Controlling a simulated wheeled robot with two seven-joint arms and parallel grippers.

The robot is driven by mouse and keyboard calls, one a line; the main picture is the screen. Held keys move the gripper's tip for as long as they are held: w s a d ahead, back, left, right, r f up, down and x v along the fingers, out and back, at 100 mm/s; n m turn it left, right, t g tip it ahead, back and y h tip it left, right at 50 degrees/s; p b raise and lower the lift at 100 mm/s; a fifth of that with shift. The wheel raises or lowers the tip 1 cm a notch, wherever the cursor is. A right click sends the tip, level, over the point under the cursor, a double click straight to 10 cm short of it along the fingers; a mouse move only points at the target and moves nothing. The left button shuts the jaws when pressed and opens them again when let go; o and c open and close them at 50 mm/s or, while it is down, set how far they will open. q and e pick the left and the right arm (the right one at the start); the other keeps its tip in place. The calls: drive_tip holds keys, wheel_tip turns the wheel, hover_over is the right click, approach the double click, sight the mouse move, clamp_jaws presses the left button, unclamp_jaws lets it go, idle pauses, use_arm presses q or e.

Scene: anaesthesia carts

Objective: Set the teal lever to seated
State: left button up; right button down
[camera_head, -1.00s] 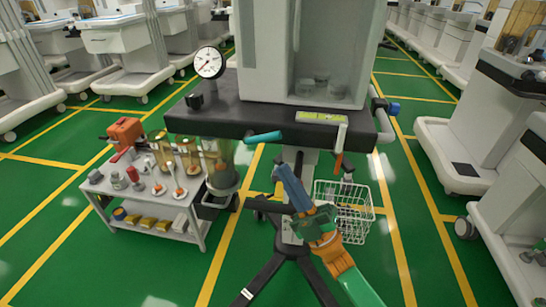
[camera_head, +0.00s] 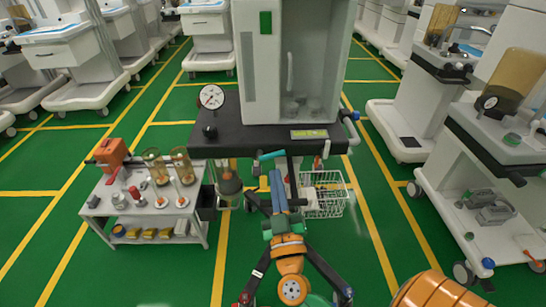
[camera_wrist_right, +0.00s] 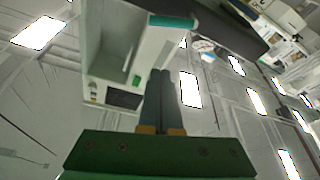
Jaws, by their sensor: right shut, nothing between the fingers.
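The teal lever (camera_head: 272,155) is a short rod at the front edge of the black cart top, lying nearly level. In the right wrist view a teal bar (camera_wrist_right: 172,21) shows at the top, beyond the fingertips. My right gripper (camera_head: 274,176) is shut and empty, its blue-grey fingers pointing at the cart just below the lever in the picture. In the wrist view the fingers (camera_wrist_right: 161,76) are together, and a gap shows between them and the teal bar. My left gripper is out of view.
A round gauge (camera_head: 211,97) stands on the black top (camera_head: 240,138). A wire basket (camera_head: 325,204) hangs at the right, near a red-tipped lever (camera_head: 317,164). A trolley with tools and jars (camera_head: 98,200) stands left. Other carts stand right; green floor lies between.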

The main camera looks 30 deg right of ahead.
sight(278, 155)
drive_tip(key=w+d+f+b, duration=0.1)
drive_tip(key=w+d+b, duration=0.1)
drive_tip(key=w+d, duration=0.2)
drive_tip(key=shift+w+d, duration=0.15)
drive_tip(key=shift+w, duration=1.05)
drive_tip(key=m, duration=0.1)
drive_tip(key=f+m+h, duration=0.1)
drive_tip(key=m, duration=0.1)
drive_tip(key=m+g+h, duration=0.1)
drive_tip(key=m, duration=0.1)
drive_tip(key=shift+s+d+f+b, duration=0.15)
drive_tip(key=shift+d+f+b, duration=0.05)
drive_tip(key=shift+f+b, duration=0.1)
drive_tip(key=shift+m, duration=0.4)
